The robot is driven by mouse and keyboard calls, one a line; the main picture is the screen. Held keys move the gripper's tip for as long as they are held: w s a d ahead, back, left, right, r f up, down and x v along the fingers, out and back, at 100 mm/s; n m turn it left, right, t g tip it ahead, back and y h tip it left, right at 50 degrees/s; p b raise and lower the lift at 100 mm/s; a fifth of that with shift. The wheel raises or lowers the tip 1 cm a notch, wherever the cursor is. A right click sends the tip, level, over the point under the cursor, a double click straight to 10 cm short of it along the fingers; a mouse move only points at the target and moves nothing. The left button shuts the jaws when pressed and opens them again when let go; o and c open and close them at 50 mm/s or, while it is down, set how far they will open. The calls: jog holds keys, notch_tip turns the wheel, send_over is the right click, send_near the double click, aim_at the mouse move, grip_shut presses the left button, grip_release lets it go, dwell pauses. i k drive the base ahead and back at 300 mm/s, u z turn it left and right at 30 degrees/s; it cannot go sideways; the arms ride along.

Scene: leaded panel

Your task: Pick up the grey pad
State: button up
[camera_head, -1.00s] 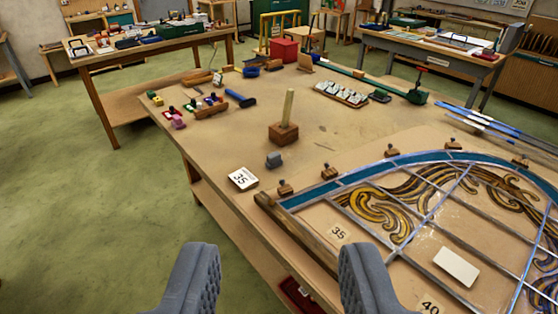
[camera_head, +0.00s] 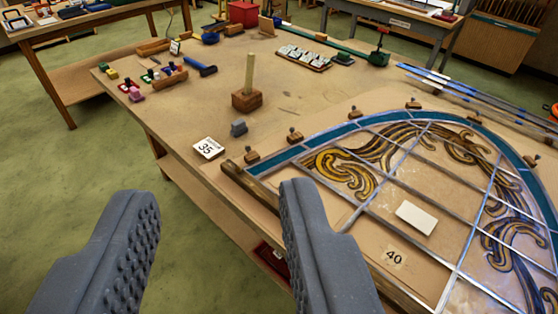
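The grey pad (camera_head: 238,128) is a small grey block on the wooden bench top, just behind the white card marked 35 and in front of the wooden block with an upright stick. My gripper (camera_head: 218,200) is open, with its two dark grey, studded fingers apart at the bottom of the view. Nothing shows between the fingers except floor and the bench's near edge. The pad lies beyond the fingertips, apart from them, and is fully visible.
The white 35 card (camera_head: 208,148) lies close to the pad at the bench edge. The leaded panel (camera_head: 400,175) with its wooden clamps fills the right side. The block with the stick (camera_head: 247,100) stands behind the pad. Coloured blocks (camera_head: 131,93) lie farther left.

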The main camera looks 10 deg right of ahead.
aim_at(239, 127)
jog(key=z, duration=0.05)
jog(key=k, duration=0.6)
jog(key=u, duration=0.55)
jog(key=i, duration=2.35)
jog(key=z, duration=0.55)
jog(key=i, duration=0.3)
jog(key=z, duration=0.4)
